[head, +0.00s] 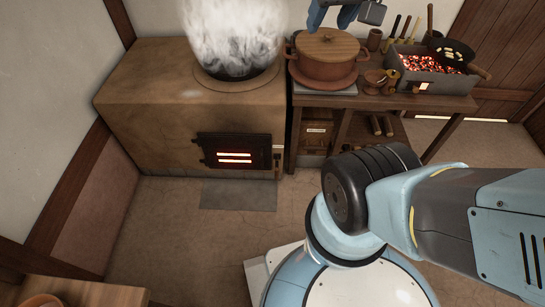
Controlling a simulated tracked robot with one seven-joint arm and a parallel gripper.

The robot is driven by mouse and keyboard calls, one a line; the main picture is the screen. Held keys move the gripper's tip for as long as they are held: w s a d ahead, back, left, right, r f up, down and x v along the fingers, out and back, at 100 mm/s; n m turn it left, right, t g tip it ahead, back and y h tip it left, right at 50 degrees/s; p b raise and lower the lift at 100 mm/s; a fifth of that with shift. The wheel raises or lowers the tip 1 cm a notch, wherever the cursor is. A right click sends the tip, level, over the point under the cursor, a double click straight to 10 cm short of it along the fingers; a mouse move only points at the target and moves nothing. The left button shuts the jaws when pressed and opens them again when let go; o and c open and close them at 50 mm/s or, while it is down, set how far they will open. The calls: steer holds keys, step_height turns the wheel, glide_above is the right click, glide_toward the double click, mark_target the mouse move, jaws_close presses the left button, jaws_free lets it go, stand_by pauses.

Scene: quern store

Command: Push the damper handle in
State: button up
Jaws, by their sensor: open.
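The clay stove (150,115) stands at the back left, with a dark iron fire door (235,152) shut in its front and a glow showing through the slots. A small slim fitting (277,158) sits just right of the door, at the stove's front corner. It may be the damper handle, but it is too small to tell how far it stands out. My gripper (331,22) is at the top edge, partly cut off, with its jaws open and empty. It appears above the lidded pot, well away from the fitting.
Steam rises from the pan (237,75) on the stove. Right of it, a wooden table (400,101) bears a lidded clay pot (327,68), small cups, and a glowing charcoal trough (425,90) with a black pan (445,63). A grey floor plate (238,195) lies before the stove.

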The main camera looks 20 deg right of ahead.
steer(key=w+f+m+g, duration=0.1)
steer(key=w+f, duration=0.5)
steer(key=w, duration=0.3)
steer(key=w+f+m+g, duration=0.1)
steer(key=w+f+m, duration=0.1)
steer(key=w+f, duration=0.6)
steer(key=w+f+m, duration=0.1)
steer(key=w+f, duration=0.3)
steer(key=w, duration=0.7)
steer(key=w+f+m, duration=0.1)
steer(key=w+f, duration=0.1)
steer(key=f, duration=0.9)
steer(key=w+f+m+g, duration=0.1)
steer(key=w+f, duration=0.2)
steer(key=f, duration=0.8)
steer(key=w+f+m+g, duration=0.1)
steer(key=w+f, duration=0.1)
steer(key=f, duration=0.9)
steer(key=shift+w+a+f+m, duration=0.1)
steer(key=shift+w+f+m, duration=0.1)
steer(key=shift+f+m, duration=0.2)
steer(key=m+g, duration=0.2)
glide_above(277, 172)
steer(key=w, duration=0.1)
step_height(277, 172, down, 25)
steer(key=shift+r, duration=0.1)
step_height(277, 172, down, 13)
steer(key=shift+f, duration=0.1)
